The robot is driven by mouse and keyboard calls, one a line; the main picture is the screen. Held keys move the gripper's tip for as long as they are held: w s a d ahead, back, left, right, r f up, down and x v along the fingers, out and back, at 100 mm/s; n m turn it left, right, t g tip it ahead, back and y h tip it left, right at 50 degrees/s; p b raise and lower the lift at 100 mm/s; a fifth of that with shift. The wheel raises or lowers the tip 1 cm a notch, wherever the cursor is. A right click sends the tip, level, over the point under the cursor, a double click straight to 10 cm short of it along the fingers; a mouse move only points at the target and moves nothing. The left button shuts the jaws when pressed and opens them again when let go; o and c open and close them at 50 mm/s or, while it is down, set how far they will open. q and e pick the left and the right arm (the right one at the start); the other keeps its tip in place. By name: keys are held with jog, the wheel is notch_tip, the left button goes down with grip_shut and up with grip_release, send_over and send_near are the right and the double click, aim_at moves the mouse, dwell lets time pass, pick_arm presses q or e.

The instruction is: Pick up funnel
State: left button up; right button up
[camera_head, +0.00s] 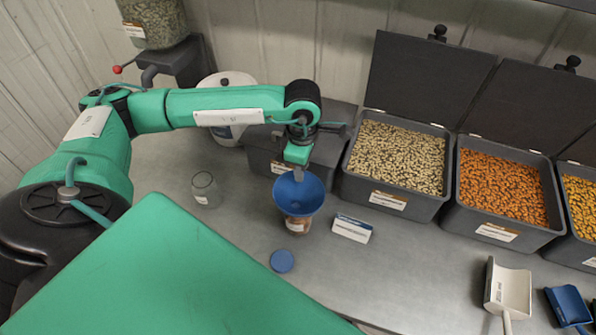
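A blue funnel (298,195) stands upright, wide mouth up, on a jar (298,226) with brownish contents near the middle of the bench. My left gripper (298,175) reaches down from above, with its fingertips at the far rim of the funnel. The fingers are small and seen nearly from above, so I cannot tell whether they are shut on the rim. My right gripper is not in view. The funnel's spout is hidden by its bowl and the jar.
An empty glass jar (206,190) stands left of the funnel. A blue lid (282,261) lies in front and a small labelled box (352,228) to the right. Open bins (392,197) of seeds line the back right. Scoops (508,285) lie front right. The bench front centre is clear.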

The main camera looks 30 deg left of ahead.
pick_arm(q)
jog(key=shift+f, duration=0.15)
grip_shut()
dwell(0.4)
